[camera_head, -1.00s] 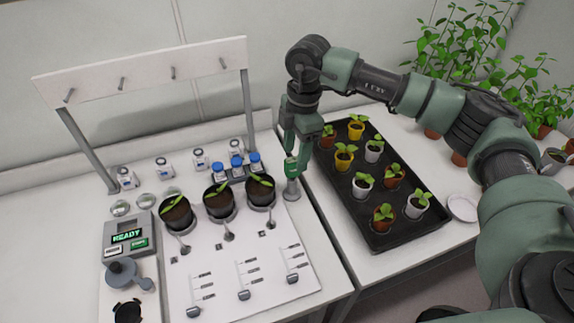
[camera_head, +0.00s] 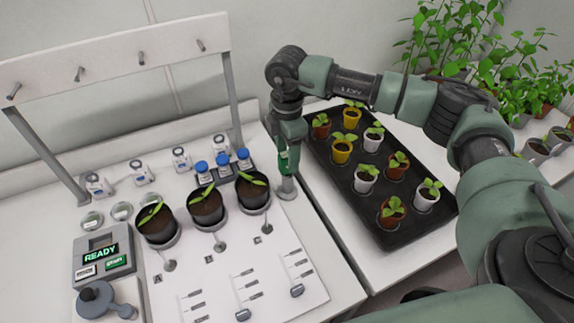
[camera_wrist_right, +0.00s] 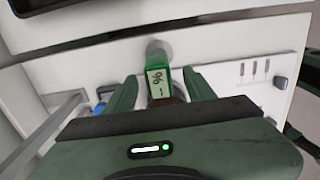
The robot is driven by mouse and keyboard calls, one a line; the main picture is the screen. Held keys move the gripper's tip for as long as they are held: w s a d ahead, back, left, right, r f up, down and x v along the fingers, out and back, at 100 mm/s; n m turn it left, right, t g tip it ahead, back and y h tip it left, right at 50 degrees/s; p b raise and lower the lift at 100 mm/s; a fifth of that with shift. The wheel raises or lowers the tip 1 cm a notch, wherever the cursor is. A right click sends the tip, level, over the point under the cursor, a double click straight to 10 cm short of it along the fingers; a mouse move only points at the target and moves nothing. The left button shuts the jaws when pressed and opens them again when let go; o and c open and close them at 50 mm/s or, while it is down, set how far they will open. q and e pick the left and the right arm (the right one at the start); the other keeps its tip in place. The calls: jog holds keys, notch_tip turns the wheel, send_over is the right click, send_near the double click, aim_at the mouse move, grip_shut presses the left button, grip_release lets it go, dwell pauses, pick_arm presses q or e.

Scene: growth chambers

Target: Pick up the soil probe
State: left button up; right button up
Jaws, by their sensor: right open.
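The soil probe, a green handheld body with a small display, stands upright in a round grey holder (camera_head: 286,188) at the right edge of the white work board. In the wrist view the probe (camera_wrist_right: 158,82) shows its green frame and display between the fingers. My right gripper (camera_head: 287,155) is at the probe from above, with its fingers on either side of it. In the wrist view the right gripper (camera_wrist_right: 160,88) is open, with a gap beside the probe. The probe's lower part is hidden. My left gripper is not in view.
Several potted plants (camera_head: 207,207) stand on the board left of the probe. Blue-capped bottles (camera_head: 222,162) sit behind them. A black seedling tray (camera_head: 352,205) lies close on the right, under my right arm. A device reading READY (camera_head: 103,258) is at the left.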

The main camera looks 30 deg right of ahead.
aim_at(287, 164)
notch_tip(287, 164, down, 4)
jog(key=shift+r+p, duration=0.15)
jog(key=shift+p, duration=0.65)
jog(key=shift+w+f, duration=0.1)
jog(key=shift+f, duration=0.3)
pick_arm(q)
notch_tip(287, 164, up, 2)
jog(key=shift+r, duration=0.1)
pick_arm(e)
grip_shut()
jog(key=shift+r, duration=0.15)
